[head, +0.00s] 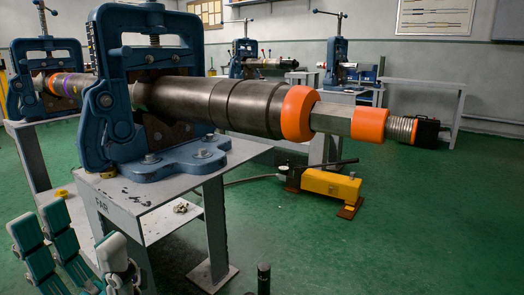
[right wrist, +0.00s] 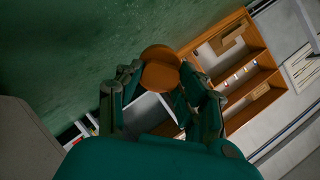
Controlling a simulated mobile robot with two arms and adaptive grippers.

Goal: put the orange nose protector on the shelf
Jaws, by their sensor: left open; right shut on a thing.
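The orange nose protector (right wrist: 160,68) shows in the right wrist view as a round, dull orange-brown piece between the fingertips. My right gripper (right wrist: 161,78) is shut on it; the fingers hide part of its edge. The right gripper is not in the head view. The shelf (right wrist: 232,45) is a brown wooden unit with several compartments, tilted in the right wrist view behind and to the right of the held piece. The piece looks apart from it, but I cannot tell the distance. My left gripper (head: 76,238) is open and empty at the lower left of the head view.
A blue pipe vise (head: 140,90) on a grey table (head: 130,200) holds a long dark pipe tool (head: 205,100) with orange rings (head: 299,113), jutting right. A yellow pump (head: 331,186) stands on the green floor. The floor at the lower right is clear.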

